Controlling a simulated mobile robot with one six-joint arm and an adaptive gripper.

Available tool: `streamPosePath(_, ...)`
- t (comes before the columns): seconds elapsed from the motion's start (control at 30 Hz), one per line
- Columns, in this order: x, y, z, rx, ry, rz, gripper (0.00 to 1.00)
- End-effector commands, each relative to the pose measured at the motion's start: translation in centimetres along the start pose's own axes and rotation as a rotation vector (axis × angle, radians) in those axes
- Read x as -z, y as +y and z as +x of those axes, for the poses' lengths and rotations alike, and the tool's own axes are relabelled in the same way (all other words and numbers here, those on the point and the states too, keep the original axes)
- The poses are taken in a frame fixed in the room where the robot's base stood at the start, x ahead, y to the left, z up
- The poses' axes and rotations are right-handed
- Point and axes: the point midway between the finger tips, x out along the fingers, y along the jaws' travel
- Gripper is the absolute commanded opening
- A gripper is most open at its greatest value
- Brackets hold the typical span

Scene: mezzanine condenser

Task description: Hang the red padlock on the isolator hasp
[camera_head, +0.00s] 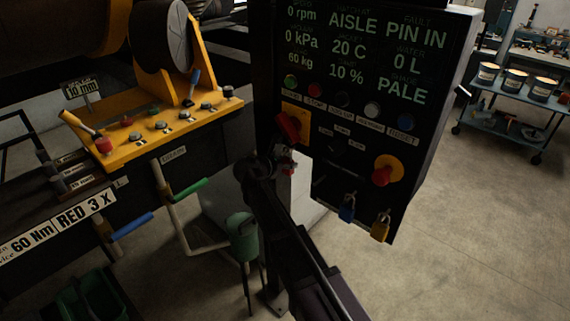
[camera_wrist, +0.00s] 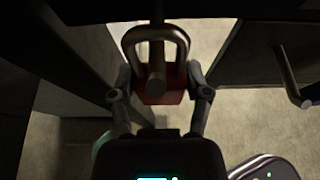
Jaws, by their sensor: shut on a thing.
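The red padlock (camera_wrist: 158,98) is between my gripper's (camera_wrist: 160,88) fingers in the wrist view, its grey shackle (camera_wrist: 182,42) arching toward the top of the picture. A dark rod (camera_wrist: 157,65) with a rounded end shows within the shackle's outline; I cannot tell whether it passes through the loop or only lies in line with it. In the head view the padlock (camera_head: 288,169) is small and partly hidden by my gripper (camera_head: 277,168), just below the red isolator handle (camera_head: 289,127) on its yellow plate. The hasp is not clearly distinguishable there.
A curved metal bar (camera_wrist: 289,76) shows at right in the wrist view. A yellow console (camera_head: 150,130) with levers stands left.

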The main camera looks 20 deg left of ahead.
Motion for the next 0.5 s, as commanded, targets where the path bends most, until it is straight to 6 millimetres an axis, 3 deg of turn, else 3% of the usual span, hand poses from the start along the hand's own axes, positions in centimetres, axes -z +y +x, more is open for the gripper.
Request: streamPosePath(0.5, 0.26, -0.02, 0.50, 0.000, 0.000, 0.000, 0.09)
